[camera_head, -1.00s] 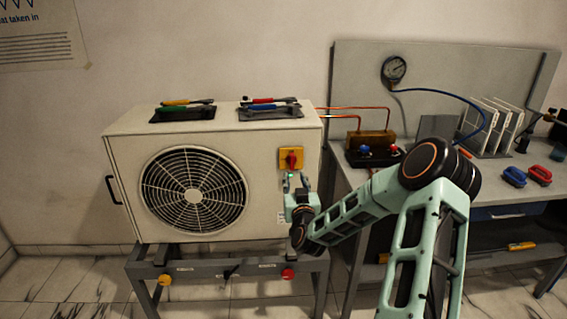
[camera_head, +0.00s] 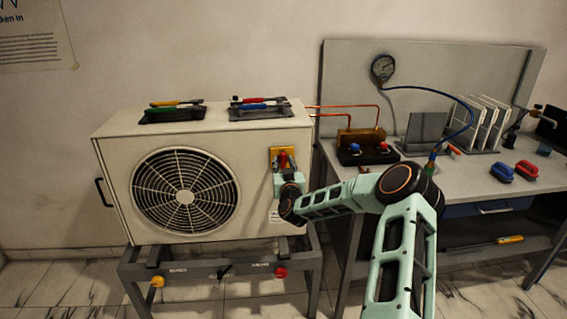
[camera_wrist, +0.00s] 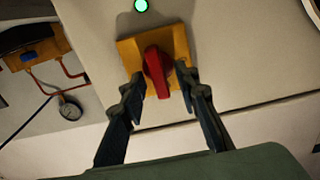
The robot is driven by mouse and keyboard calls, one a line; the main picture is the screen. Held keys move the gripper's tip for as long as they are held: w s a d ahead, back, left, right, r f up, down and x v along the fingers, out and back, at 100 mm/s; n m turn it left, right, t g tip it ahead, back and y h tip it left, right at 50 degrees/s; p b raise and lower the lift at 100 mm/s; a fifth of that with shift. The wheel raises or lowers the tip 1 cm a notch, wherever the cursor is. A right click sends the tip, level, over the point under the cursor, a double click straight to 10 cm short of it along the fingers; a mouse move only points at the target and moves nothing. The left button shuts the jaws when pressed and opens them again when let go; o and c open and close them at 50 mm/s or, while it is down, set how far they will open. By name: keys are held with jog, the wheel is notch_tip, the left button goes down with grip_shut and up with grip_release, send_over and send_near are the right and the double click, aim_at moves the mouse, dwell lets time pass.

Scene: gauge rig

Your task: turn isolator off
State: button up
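The isolator is a red knob (camera_wrist: 157,70) on a square yellow plate (camera_wrist: 180,42) at the right front of the white outdoor unit. In the head view the knob (camera_head: 283,158) shows upright above my gripper (camera_head: 286,172), which hides the lower plate. In the wrist view my gripper (camera_wrist: 162,84) is open. Its dark fingers reach over the plate, one on each side of the knob's lower part. A gap shows on the left; the right fingertip is very close to the knob, and I cannot tell whether it touches.
A green light (camera_wrist: 141,5) glows beside the plate. The white unit (camera_head: 255,210) stands on a grey frame with a red button (camera_head: 281,272) and a yellow one (camera_head: 157,282). Tools lie on top. A workbench with a gauge (camera_head: 383,67) and copper pipes stands to the right.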

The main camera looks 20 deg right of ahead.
jog(key=shift+w, duration=0.1)
grip_shut()
